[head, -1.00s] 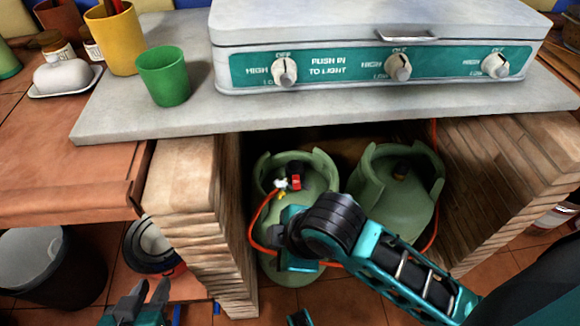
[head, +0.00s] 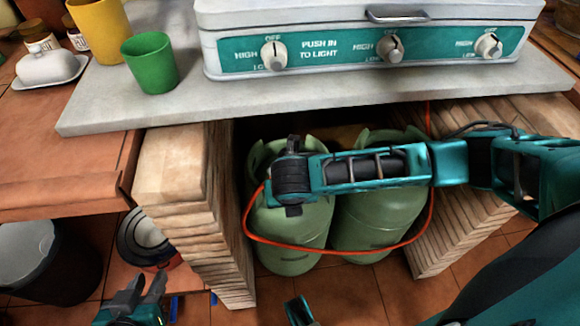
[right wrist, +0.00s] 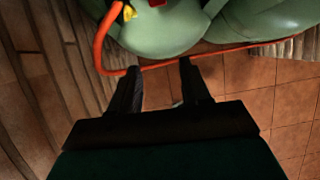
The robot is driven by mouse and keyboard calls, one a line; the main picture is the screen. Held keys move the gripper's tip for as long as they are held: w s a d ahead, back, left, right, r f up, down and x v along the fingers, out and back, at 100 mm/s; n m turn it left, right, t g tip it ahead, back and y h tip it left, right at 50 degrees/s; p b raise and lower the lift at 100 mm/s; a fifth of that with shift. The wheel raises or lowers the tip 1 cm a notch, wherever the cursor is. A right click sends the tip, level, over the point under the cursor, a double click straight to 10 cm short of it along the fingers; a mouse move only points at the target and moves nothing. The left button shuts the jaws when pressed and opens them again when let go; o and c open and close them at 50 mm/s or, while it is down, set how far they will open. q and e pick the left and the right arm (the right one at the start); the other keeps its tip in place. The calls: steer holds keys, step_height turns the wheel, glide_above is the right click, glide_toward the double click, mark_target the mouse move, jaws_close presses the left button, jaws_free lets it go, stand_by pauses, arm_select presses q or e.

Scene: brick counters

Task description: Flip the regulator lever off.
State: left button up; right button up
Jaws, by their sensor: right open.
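Two green gas bottles stand under the counter, a left one (head: 290,245) and a right one (head: 375,225). My right arm hides the top of the left bottle and its regulator in the head view. In the right wrist view a small yellow part (right wrist: 129,12), perhaps the lever, and a red part (right wrist: 157,2) show at the top edge, cut off. An orange hose (right wrist: 101,45) curves down beside them. My right gripper (right wrist: 160,68) is open and empty below the yellow part, apart from it. My left gripper (head: 148,280) is open and empty at lower left.
Brick pillars flank the bottles, left (head: 190,200) and right (head: 440,245). The grey counter (head: 330,112) above bears a stove (head: 350,55) and a green cup (head: 150,62). The orange hose loops in front of the bottles. A black bin (head: 60,270) stands at left.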

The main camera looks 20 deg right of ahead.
steer(key=w+d, duration=0.1)
steer(key=w, duration=0.1)
steer(key=w+d+b, duration=0.1)
steer(key=w, duration=0.2)
steer(key=w+d+b, duration=0.1)
steer(key=w, duration=0.1)
steer(key=shift+w+d+f, duration=0.1)
steer(key=shift+w+d, duration=0.1)
steer(key=shift+w, duration=0.2)
steer(key=shift+w+d+f+b, duration=0.15)
steer(key=shift+w+f+b, duration=0.3)
steer(key=shift+b, duration=0.1)
steer(key=shift+s, duration=0.1)
jaws_close()
